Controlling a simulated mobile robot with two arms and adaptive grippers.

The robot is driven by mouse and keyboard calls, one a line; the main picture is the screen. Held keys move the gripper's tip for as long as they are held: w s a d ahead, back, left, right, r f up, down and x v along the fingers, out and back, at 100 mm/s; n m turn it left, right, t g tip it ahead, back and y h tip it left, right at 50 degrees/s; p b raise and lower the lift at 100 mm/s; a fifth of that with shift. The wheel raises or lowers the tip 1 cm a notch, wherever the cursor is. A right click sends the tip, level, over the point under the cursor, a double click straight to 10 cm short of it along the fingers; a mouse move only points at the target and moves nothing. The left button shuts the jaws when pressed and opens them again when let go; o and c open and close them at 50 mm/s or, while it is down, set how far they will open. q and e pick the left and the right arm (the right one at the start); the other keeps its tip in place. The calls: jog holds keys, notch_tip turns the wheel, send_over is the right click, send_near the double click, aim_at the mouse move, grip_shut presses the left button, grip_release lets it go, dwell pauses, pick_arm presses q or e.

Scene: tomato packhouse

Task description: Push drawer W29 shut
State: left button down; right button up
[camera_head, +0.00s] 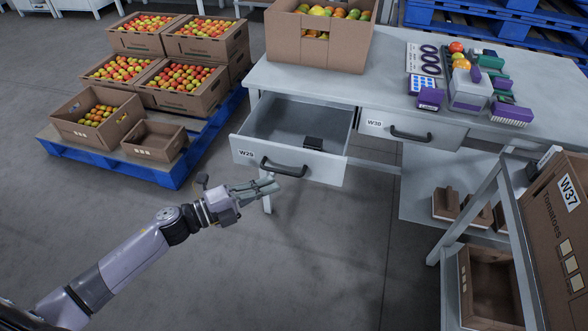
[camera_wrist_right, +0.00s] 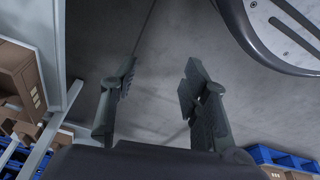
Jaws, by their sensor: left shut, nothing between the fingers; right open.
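Drawer W29 (camera_head: 304,164) is pulled out from the left side of the grey table in the head view. Its front carries a W29 label and a dark bar handle (camera_head: 284,168). My right gripper (camera_wrist_right: 155,95) is open and empty in the right wrist view, over bare floor. It is not visible in the head view.
Drawer W30 (camera_head: 398,129) beside it is closed. A tomato box (camera_head: 318,50) and packing items stand on the table (camera_head: 385,85). A blue pallet (camera_head: 173,177) with tomato cartons is at left. Carton W37 (camera_head: 560,230) is at right. The floor before the drawer is clear.

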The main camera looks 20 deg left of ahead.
aim_at(310, 159)
pick_arm(q)
jog(key=w+d, duration=0.1)
jog(key=w, duration=0.1)
jog(key=w+d, duration=0.1)
jog(key=w, duration=0.2)
jog(key=w+d, duration=0.2)
jog(key=shift+w+d, duration=0.1)
jog(key=shift+w, duration=0.25)
pick_arm(e)
jog(key=shift+w+r, duration=0.15)
jog(key=shift+r, duration=0.55)
pick_arm(q)
jog(key=shift+w, duration=0.1)
